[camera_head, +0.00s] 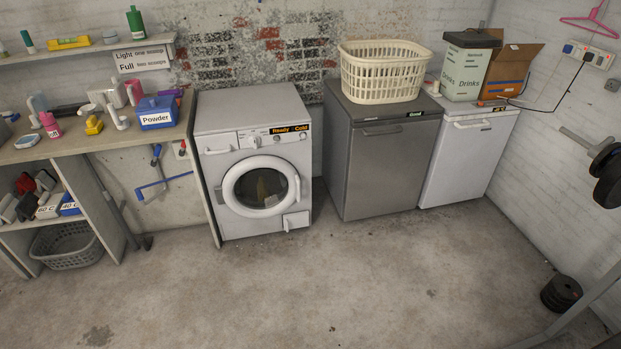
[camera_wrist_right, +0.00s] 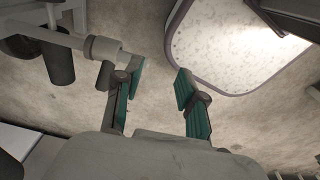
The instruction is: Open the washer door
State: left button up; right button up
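The white washer (camera_head: 252,160) stands against the brick wall, left of the middle in the head view. Its round door (camera_head: 261,187) with a white ring and dark glass looks shut and faces the open floor. A label on its panel reads "Ready" and "Cold". My right gripper (camera_wrist_right: 158,88) shows in the right wrist view with its two green-padded fingers apart and nothing between them. It is away from the washer, which that view does not show. Neither gripper shows in the head view, and my left gripper is in no view.
A counter (camera_head: 95,143) with bottles and a blue powder box (camera_head: 157,112) stands left of the washer. A grey appliance (camera_head: 381,160) and a white one (camera_head: 465,158) stand to the right. The concrete floor (camera_head: 290,290) before the washer is clear. Weight plates (camera_head: 561,293) sit at right.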

aim_at(264, 192)
jog(key=i+j+z, duration=0.1)
jog(key=i, duration=0.3)
jog(key=i+j+z, duration=0.1)
jog(key=i, duration=0.25)
jog(key=i+j+z, duration=0.1)
jog(key=i, duration=0.3)
